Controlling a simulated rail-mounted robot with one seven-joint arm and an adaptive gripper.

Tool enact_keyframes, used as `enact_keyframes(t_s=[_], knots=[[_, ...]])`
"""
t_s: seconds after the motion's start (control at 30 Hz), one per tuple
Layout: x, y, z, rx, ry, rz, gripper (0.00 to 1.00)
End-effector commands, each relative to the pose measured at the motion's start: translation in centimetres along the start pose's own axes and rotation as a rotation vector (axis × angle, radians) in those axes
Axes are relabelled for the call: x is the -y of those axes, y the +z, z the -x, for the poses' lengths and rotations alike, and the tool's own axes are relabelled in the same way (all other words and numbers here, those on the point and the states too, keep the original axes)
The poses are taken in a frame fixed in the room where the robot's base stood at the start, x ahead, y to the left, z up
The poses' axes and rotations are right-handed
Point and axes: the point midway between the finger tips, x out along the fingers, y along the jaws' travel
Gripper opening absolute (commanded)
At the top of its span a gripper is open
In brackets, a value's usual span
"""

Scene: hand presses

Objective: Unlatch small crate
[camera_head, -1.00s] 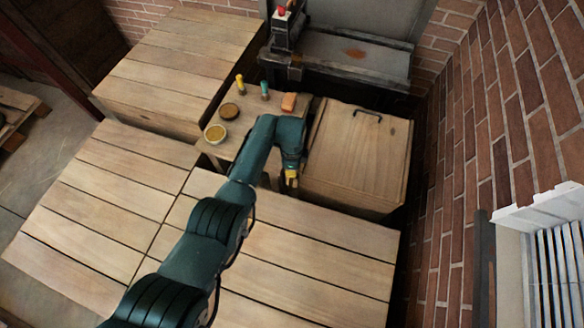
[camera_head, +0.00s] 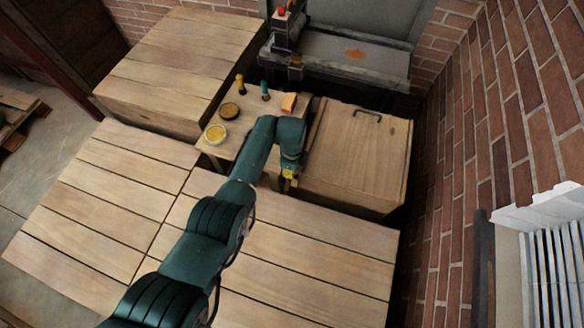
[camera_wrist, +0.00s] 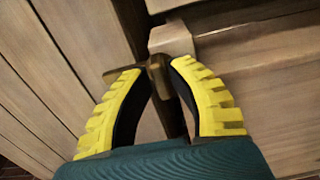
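The small crate (camera_head: 352,165) is a wooden box with a flat lid that lies closed and a dark handle (camera_head: 367,113) on top. My gripper (camera_head: 289,180) is at the crate's near left corner, low beside its side. In the wrist view, the two yellow ridged fingers of my gripper (camera_wrist: 158,68) converge on a dark metal latch (camera_wrist: 159,80). The latch stands between the fingertips, and one bar of it sticks out to the left. The fingers look closed against it. The latch is hidden in the head view.
A small wooden table (camera_head: 241,108) left of the crate holds round tins (camera_head: 216,133), small tools (camera_head: 240,84) and an orange block (camera_head: 289,102). A dark press (camera_head: 340,55) stands behind. A brick wall (camera_head: 470,130) closes the right side. Large slatted wooden crates (camera_head: 320,255) lie in front.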

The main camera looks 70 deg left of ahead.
Motion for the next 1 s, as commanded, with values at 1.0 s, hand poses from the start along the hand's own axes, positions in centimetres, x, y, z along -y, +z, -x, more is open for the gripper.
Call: enact_keyframes(t_s=[1.0], knots=[[0.1, 0.0, 11.7, 0.000, -0.002, 0.001, 0.39]])
